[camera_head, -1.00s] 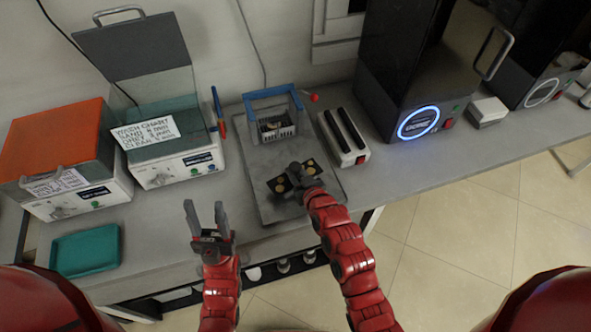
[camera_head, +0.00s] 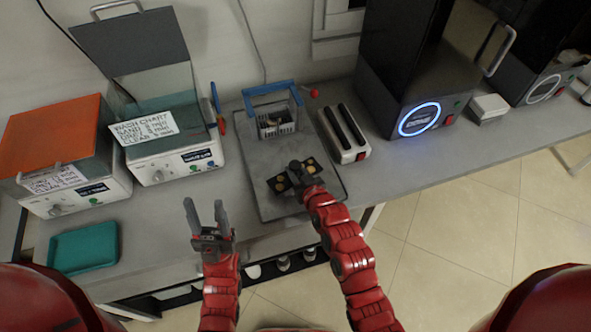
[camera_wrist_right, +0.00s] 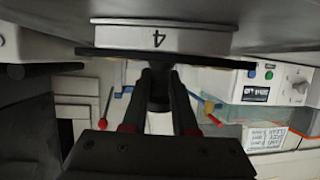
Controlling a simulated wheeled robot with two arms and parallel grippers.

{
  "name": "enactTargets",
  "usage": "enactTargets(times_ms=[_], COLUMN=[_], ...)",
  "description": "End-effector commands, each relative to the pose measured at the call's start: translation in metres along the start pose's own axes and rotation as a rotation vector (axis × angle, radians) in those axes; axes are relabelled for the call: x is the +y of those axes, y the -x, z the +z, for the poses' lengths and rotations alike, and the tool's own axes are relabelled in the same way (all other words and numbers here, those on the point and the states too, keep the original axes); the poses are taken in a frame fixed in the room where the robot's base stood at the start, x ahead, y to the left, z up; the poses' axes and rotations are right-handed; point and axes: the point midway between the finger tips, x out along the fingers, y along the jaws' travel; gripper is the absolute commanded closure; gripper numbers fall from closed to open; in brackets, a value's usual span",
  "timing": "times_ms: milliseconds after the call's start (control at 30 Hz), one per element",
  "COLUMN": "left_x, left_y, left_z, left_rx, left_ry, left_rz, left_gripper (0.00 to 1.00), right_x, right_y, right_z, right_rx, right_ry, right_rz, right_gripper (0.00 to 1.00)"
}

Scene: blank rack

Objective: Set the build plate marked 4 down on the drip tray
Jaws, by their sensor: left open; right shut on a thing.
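My right gripper (camera_head: 299,174) is shut on the dark build plate (camera_head: 277,184), which carries round tan pieces. In the right wrist view the fingers (camera_wrist_right: 158,88) grip a dark stem under the plate, and its white label block (camera_wrist_right: 190,40) reads 4, upside down there. The plate is over the grey flat tray (camera_head: 325,190); I cannot tell whether it touches. A teal shallow tray (camera_head: 84,248) lies at the front left of the bench. I cannot tell which is the drip tray. My left gripper (camera_head: 208,222) is open and empty, left of the grey tray.
A blue-handled basket (camera_head: 275,122) stands at the back of the grey tray. A white box with dark bars (camera_head: 344,134) is to its right. A dark printer (camera_head: 400,90) with a lit ring stands right.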

Motion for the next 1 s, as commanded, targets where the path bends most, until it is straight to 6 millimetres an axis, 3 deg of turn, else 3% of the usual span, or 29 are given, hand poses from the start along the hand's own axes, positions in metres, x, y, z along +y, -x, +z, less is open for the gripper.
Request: enactTargets(times_ms=[33, 67, 233, 667, 1000], left_x=[0.000, 0.000, 0.000, 0.000, 0.001], left_y=[0.001, 0.001, 0.000, 0.003, 0.020], left_z=[0.000, 0.000, 0.000, 0.001, 0.003], left_rx=[0.000, 0.000, 0.000, 0.000, 0.000], left_ry=[0.000, 0.000, 0.000, 0.000, 0.000], left_rz=[0.000, 0.000, 0.000, 0.000, 0.000], left_gripper=[0.50, 0.50, 0.50, 0.50, 0.50], right_x=[0.000, 0.000, 0.000, 0.000, 0.001], right_y=[-0.001, 0.000, 0.000, 0.006, 0.059], right_z=[0.000, 0.000, 0.000, 0.002, 0.004], right_rx=[0.002, 0.002, 0.002, 0.002, 0.000], right_ry=[0.000, 0.000, 0.000, 0.000, 0.001], right_rz=[0.000, 0.000, 0.000, 0.000, 0.002], right_gripper=[1.00, 0.70, 0.39, 0.38, 0.38])
